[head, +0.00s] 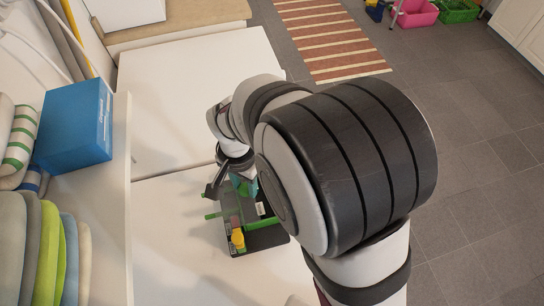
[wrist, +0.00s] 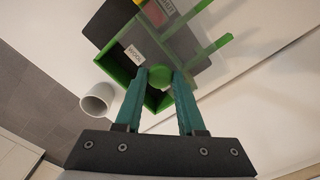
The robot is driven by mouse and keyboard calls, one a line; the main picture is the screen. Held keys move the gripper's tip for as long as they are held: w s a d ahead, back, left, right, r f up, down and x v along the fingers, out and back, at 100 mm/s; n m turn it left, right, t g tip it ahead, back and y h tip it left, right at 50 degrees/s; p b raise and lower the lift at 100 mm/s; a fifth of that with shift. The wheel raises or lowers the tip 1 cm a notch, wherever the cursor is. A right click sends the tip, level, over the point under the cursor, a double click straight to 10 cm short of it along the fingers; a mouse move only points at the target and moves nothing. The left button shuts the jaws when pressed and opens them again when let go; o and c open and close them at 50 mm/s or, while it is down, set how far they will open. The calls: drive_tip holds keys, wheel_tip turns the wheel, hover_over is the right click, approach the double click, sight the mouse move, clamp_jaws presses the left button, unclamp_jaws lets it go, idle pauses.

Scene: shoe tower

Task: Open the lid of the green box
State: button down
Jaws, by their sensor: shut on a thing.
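The green box (head: 268,221) stands on the white surface in the head view, partly hidden behind my arm. The wrist view shows its green wall (wrist: 118,68), dark grey contents and a white label. Green bars (wrist: 207,50) extend to the right there. My gripper (wrist: 160,82) has its teal fingers closed around a round green knob (wrist: 160,76) at the box. In the head view my gripper (head: 238,186) is at the far side of the box. I cannot tell how far the lid is raised.
A white cylinder (wrist: 97,97) is beside the box in the wrist view. A blue carton (head: 75,125) and folded textiles (head: 40,250) are on the left. A yellow item (head: 238,239) is at the box's near side. The white surface (head: 190,85) behind is clear.

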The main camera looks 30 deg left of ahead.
sight(228, 198)
drive_tip(key=s+a, duration=0.3)
drive_tip(key=c, duration=0.5)
unclamp_jaws()
wheel_tip(228, 198, up, 16)
drive_tip(key=shift+f, duration=0.1)
